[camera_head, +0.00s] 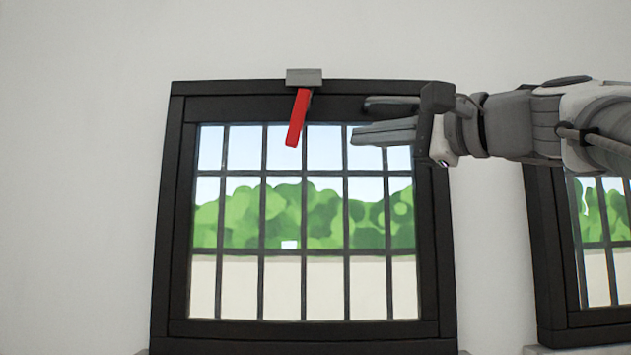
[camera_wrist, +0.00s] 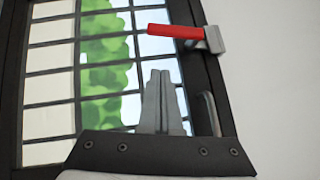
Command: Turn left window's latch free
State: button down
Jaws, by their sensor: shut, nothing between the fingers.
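The left window (camera_head: 172,200) is closed-looking, with a black frame and a dark grid. Its latch is a red lever (camera_head: 298,118) hanging from a grey mount (camera_head: 304,77) at the top middle of the frame. The lever points down, its lower end tilted slightly left, overlapping the upper panes. My gripper (camera_head: 358,135) is to the right of the lever, apart from it, in front of the window's upper right. In the wrist view, the gripper's fingers (camera_wrist: 158,75) are together and empty, with the red lever (camera_wrist: 176,31) and its mount (camera_wrist: 214,40) beyond the tips.
A second black-framed window (camera_head: 550,250) stands at the right, partly cut off. The wall (camera_head: 80,120) around the windows is plain and pale. The space left of the lever is clear. A grey elongated shape (camera_wrist: 208,113) shows by the frame in the wrist view; I cannot tell what it is.

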aim_at(301, 112)
jog(key=w+a, duration=0.1)
jog(key=a, duration=0.1)
jog(key=w+a+r+p, duration=0.1)
jog(key=a, duration=0.1)
jog(key=w+a, duration=0.1)
jog(key=a, duration=0.1)
jog(key=shift+w+a+r+p, duration=0.1)
jog(key=shift+a+r+p, duration=0.2)
jog(key=shift+p, duration=0.1)
jog(key=shift+f+b, duration=0.15)
jog(key=shift+b, duration=0.2)
